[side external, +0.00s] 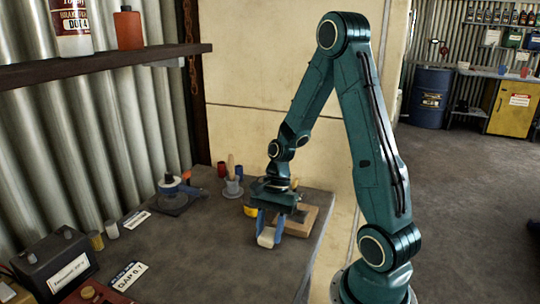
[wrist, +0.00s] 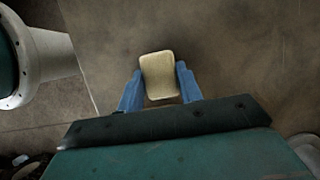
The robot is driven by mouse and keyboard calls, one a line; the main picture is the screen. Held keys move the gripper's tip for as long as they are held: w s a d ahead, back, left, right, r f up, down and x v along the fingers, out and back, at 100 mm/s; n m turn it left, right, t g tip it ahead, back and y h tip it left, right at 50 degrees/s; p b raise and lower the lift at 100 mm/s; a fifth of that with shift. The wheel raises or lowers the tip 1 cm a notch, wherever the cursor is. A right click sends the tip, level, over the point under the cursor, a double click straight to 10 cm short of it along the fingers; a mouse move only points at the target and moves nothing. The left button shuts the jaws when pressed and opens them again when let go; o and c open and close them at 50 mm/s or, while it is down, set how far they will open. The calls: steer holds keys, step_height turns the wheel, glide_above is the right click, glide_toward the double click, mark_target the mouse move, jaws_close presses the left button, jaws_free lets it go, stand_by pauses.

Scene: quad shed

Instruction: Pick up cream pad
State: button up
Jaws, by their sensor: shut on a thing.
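The cream pad (wrist: 159,75) is a small rounded block held between the blue fingers of my gripper (wrist: 160,88) in the wrist view. In the side external view the cream pad (side external: 267,237) sits between the fingertips of my gripper (side external: 268,232), low over the grey bench near its front right part. The fingers touch it on two sides, and its far end sticks out past them. I cannot tell for sure whether its underside touches the bench.
A wooden tray (side external: 309,217) lies right behind my gripper. A black battery (side external: 62,262) and label cards are at the left. The bench front (side external: 210,270) is clear.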

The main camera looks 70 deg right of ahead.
steer(key=shift+r, duration=0.2)
step_height(320, 180, up, 20)
steer(key=shift+f, duration=0.2)
stand_by(0.7)
stand_by(0.4)
steer(key=o, duration=0.3)
steer(key=shift+c, duration=1.1)
glide_toward(271, 230)
steer(key=s+d, duration=0.1)
steer(key=s+d+r, duration=0.1)
steer(key=s+d, duration=0.1)
steer(key=s, duration=0.1)
steer(key=shift+r, duration=0.35)
